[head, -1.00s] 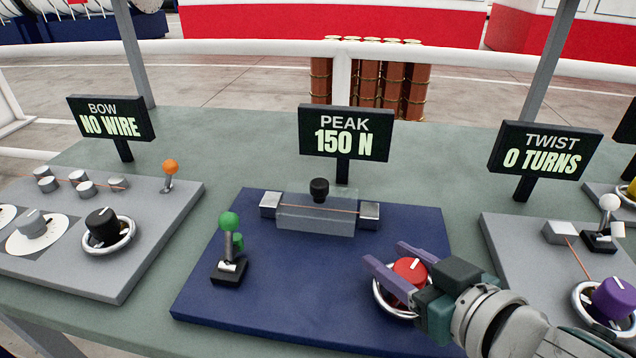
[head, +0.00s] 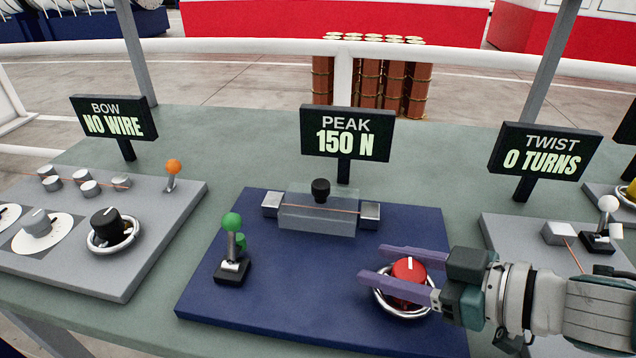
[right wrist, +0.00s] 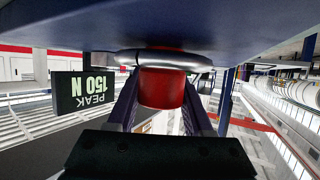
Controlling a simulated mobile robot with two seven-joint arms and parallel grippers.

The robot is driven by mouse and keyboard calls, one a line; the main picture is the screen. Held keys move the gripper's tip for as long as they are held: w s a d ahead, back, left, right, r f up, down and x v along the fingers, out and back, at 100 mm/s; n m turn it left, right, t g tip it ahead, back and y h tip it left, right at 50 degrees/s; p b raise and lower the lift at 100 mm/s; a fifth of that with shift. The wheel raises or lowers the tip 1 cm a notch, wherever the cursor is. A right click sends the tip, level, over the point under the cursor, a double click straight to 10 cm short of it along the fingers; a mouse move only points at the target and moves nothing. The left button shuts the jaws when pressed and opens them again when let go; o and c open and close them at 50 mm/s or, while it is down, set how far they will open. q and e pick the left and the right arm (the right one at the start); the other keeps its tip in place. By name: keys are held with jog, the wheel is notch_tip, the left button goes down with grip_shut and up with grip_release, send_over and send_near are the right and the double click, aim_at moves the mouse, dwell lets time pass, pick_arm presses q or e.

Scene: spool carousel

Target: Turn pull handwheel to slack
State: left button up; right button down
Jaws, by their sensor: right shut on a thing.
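The pull handwheel is a red knob (head: 408,272) with a white pointer line, set inside a chrome ring (head: 402,311) at the right front of the blue panel (head: 285,295). Its pointer line points away from me, nearly straight up in the head view. My right gripper (head: 374,264) comes in from the right, with its purple fingers on either side of the knob, shut on it. The right wrist view shows the red knob (right wrist: 162,88) between the fingers. The sign (head: 347,133) reads PEAK 150 N. My left gripper is not in view.
A green-topped lever (head: 232,245) stands at the panel's left. A clear block with a black knob (head: 320,190) and a thin wire sits at the back. Grey panels lie left (head: 70,265) and right, with signs NO WIRE (head: 112,118) and 0 TURNS (head: 542,151).

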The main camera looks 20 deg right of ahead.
jog(key=shift+a+n+y, duration=0.1)
jog(key=shift+n+y, duration=0.2)
jog(key=shift+y, duration=0.2)
jog(key=shift+c, duration=1.5)
grip_release()
jog(key=shift+s, duration=0.1)
jog(key=p+v, duration=0.1)
jog(key=v, duration=0.9)
jog(key=shift+r, duration=0.2)
jog(key=shift+w, duration=0.2)
